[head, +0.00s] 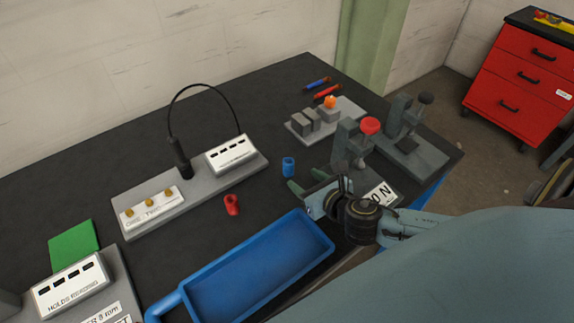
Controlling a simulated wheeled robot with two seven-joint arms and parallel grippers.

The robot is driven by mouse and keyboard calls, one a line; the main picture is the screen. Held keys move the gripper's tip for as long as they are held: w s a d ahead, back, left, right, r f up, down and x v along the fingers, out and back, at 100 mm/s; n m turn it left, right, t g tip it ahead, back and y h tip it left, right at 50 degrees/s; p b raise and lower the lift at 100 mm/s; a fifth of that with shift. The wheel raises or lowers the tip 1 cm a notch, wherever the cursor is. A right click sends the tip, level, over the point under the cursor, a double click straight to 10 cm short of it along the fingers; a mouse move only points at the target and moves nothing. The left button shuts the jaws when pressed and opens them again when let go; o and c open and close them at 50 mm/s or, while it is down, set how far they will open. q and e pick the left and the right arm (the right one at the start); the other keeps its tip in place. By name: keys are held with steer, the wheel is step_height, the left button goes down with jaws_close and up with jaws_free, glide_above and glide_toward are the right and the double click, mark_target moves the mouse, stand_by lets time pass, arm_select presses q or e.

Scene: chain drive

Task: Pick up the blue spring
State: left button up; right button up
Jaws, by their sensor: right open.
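The blue spring (288,167) stands upright on the dark bench top, near the middle of the view. My right gripper (306,181) is just to the right of the spring and slightly nearer to me. Its two fingers are apart, with nothing seen between them. The spring looks free of the fingers, but the exact gap is hard to tell. My left gripper is not in view.
A red spring-like piece (232,205) lies left of the gripper. A blue tray (193,301) is in front. A grey fixture with a white display (232,154) stands behind left. Grey press-like fixtures (415,150) stand to the right.

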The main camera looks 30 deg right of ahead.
mark_target(291, 170)
steer(key=x, duration=0.3)
steer(key=shift+x, duration=0.8)
steer(key=x, duration=0.4)
steer(key=shift+w+a+b, duration=0.15)
steer(key=shift+w+b, duration=0.05)
steer(key=shift+b, duration=0.2)
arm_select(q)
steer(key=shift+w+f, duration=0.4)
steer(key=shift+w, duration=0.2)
arm_select(e)
steer(key=shift+c, duration=1.3)
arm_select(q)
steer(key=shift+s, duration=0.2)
arm_select(e)
steer(key=c, duration=0.8)
steer(key=shift+r, duration=0.1)
